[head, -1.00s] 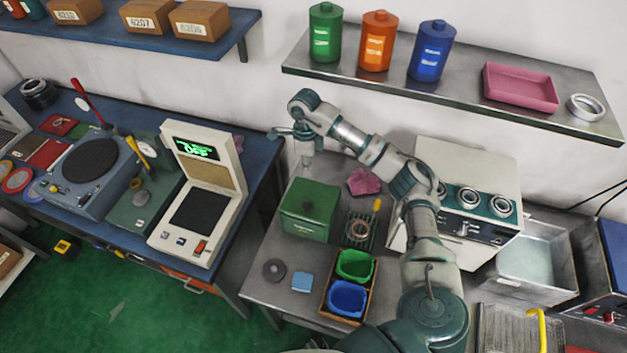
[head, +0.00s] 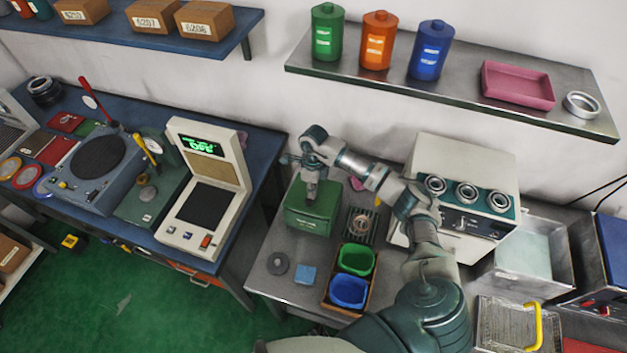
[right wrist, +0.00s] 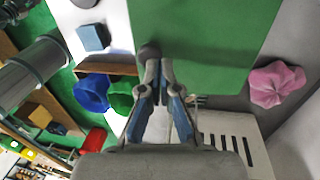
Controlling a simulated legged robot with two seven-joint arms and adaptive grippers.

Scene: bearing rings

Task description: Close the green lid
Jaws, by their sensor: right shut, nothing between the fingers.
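A green box (head: 308,222) stands on the metal table, with its green lid (head: 327,196) lying across the top. I cannot tell whether a gap is left under the lid. My right gripper (head: 311,196) points down over the lid, at or just above it. In the right wrist view, the green lid (right wrist: 215,45) fills the upper middle, and my right gripper (right wrist: 160,70) has its fingers together with nothing held. Contact with the lid cannot be made out. A small dark round thing shows at the fingertips. My left gripper is not in view.
Beside the box are a ring on a rack (head: 361,224), a green bin (head: 356,258), a blue bin (head: 348,291), a blue block (head: 306,275) and a dark ring (head: 278,263). A pink cloth (right wrist: 277,83) lies near the box. A white machine (head: 465,165) stands right.

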